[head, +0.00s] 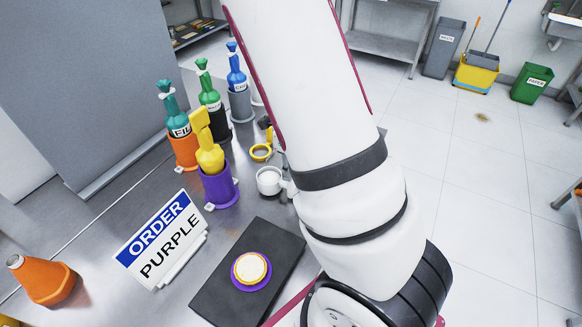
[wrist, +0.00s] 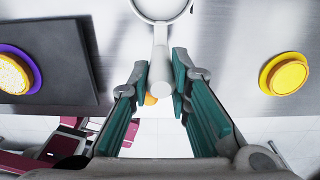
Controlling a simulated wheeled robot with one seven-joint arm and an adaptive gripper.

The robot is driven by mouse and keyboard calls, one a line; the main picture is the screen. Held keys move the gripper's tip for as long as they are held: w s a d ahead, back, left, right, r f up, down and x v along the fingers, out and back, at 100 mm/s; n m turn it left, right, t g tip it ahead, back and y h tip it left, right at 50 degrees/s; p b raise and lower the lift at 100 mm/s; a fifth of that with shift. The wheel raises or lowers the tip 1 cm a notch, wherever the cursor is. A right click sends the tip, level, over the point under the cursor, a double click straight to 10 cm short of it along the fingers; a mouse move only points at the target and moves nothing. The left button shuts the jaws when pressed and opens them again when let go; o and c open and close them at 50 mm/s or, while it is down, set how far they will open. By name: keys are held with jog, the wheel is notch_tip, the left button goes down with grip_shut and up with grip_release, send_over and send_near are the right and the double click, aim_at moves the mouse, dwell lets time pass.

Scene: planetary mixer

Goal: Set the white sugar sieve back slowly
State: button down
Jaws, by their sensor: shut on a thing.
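The white sugar sieve shows in the wrist view as a round ring at the top edge with a straight white handle (wrist: 160,45) running down between the fingertips. My gripper (wrist: 160,80) is shut on that handle. In the head view, the round end of the white sieve (head: 269,181) shows at the left side of my arm, over the steel table. My gripper and most of the handle are hidden behind my arm there. I cannot tell whether the sieve touches the table or hangs just above it.
A cake on a purple plate (head: 266,286) sits on a black board (head: 222,292). Piping bags stand in coloured holders, the nearest a purple holder (head: 218,190). An order sign (head: 160,240) reads PURPLE. An orange-yellow round (wrist: 288,76) lies right in the wrist view.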

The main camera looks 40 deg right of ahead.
jog(key=shift+f+b, duration=0.3)
jog(key=shift+f, duration=0.25)
jog(key=c, duration=1.4)
grip_release()
jog(key=shift+r, duration=0.15)
jog(key=shift+s+r+p, duration=0.1)
jog(key=shift+r+p, duration=3.3)
jog(key=shift+r, duration=1)
